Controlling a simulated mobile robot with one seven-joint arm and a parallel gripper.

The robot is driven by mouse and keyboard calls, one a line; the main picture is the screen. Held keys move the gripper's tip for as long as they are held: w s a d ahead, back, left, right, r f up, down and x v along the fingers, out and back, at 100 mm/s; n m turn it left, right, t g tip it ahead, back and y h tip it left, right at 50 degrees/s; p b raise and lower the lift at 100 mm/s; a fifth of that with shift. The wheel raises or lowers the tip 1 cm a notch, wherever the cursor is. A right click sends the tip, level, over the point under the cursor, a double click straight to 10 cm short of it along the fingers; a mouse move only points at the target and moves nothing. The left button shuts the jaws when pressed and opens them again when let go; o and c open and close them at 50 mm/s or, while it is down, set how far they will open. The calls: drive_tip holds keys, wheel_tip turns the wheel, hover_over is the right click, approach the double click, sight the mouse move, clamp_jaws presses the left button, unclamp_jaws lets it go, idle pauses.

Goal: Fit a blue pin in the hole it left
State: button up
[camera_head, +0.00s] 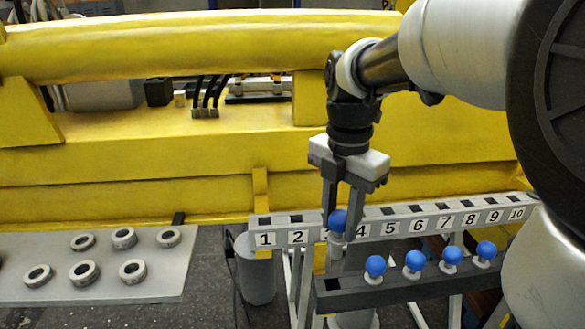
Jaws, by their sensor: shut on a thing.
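My gripper (341,222) points down and is shut on a blue pin (337,221), holding it by its round blue head. The pin's pale lower part hangs down, roughly upright, in front of the numbered rail (403,226), and covers the spot between labels 2 and 4. Below it is the dark front rack (400,289), with a dark open hole (332,284) near its left end. The pin's tip appears above and apart from that hole. Several other blue pins (413,261) stand in the front rack to the right.
A grey table (60,280) at the left holds several metal rings (123,238). A large yellow boom (180,150) spans the back behind the rail. A grey cylinder (256,272) stands left of the racks. My arm fills the upper right.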

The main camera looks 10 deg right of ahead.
drive_tip(key=shift+r+p, duration=1.8)
drive_tip(key=shift+r, duration=0.5)
drive_tip(key=shift+w+d, duration=0.1)
